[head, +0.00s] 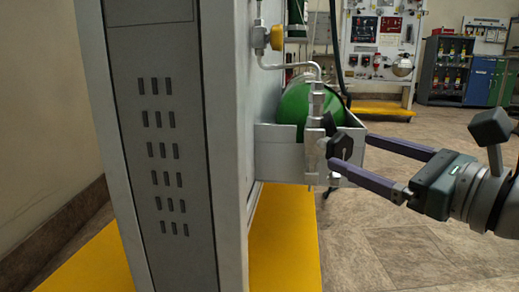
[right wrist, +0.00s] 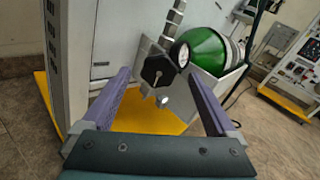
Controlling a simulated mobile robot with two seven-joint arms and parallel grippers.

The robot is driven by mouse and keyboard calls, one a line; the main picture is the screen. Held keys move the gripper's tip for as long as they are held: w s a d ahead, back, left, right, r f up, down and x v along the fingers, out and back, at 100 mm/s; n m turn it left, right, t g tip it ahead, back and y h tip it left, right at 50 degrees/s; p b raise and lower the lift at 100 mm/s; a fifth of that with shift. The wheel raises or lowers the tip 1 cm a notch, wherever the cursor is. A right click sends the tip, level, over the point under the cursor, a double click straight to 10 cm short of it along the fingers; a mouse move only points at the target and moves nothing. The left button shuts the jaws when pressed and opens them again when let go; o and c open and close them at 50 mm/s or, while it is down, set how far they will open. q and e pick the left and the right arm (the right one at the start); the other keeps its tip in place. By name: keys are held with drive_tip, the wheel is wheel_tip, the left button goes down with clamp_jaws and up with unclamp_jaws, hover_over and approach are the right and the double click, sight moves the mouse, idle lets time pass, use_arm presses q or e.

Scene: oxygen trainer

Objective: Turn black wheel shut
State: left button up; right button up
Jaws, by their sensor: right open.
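The black wheel (head: 340,145) sits on the front of a silver valve (head: 318,105) beside a green cylinder (head: 296,104). In the right wrist view the black wheel (right wrist: 159,71) faces the camera, with the green cylinder (right wrist: 203,53) behind it to the right. My right gripper (head: 350,152) is open, with one purple finger reaching to just below the wheel and the other to its right. In the right wrist view the wheel shows beyond and between the fingertips. I cannot tell whether a finger touches it. My left gripper is not in view.
A tall grey cabinet (head: 160,130) stands at the left on a yellow base (head: 284,240). A white bracket (head: 280,155) holds the cylinder. A yellow knob (head: 277,37) is above. Other panels and shelves (head: 446,65) stand far behind; the floor at the right is clear.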

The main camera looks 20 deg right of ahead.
sight(344, 148)
drive_tip(key=shift+w+a, duration=0.15)
drive_tip(key=shift+w, duration=0.65)
drive_tip(key=shift+w+a, duration=0.15)
drive_tip(key=shift+w, duration=0.65)
drive_tip(key=c, duration=1.4)
